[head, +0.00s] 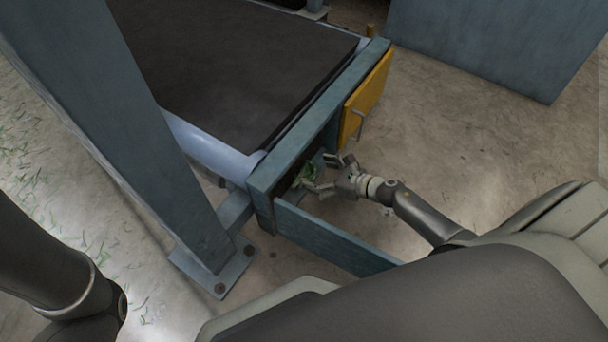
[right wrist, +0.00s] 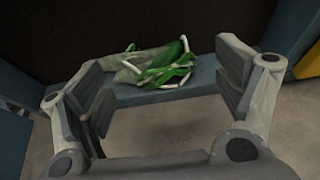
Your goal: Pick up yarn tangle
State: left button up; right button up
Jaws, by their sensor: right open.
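The yarn tangle (right wrist: 163,68), a loose green and white bundle, lies on a narrow blue ledge (right wrist: 200,88) in the right wrist view. In the head view it shows small and green (head: 307,173), partly behind my gripper, at the open end of a blue-grey frame. My right gripper (head: 319,173) is open, its fingers pointing at the tangle. In the right wrist view the gripper (right wrist: 163,92) has its fingers spread wide to either side, with the tangle just beyond them and nothing held. My left gripper is out of view.
A dark belt (head: 240,70) lies above the opening. A yellow panel (head: 366,97) with a handle stands on one side of it, an open blue-grey panel (head: 335,243) on the other. A thick post (head: 130,120) stands left. Bare floor (head: 470,130) lies right.

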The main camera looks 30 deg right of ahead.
aim_at(313, 173)
jog(key=b+x, duration=0.3)
jog(key=x, duration=0.2)
jog(key=shift+f, duration=0.1)
jog(key=shift+w+a, duration=0.1)
jog(key=shift+w, duration=0.1)
jog(key=shift+c, duration=0.3)
jog(key=c, duration=1)
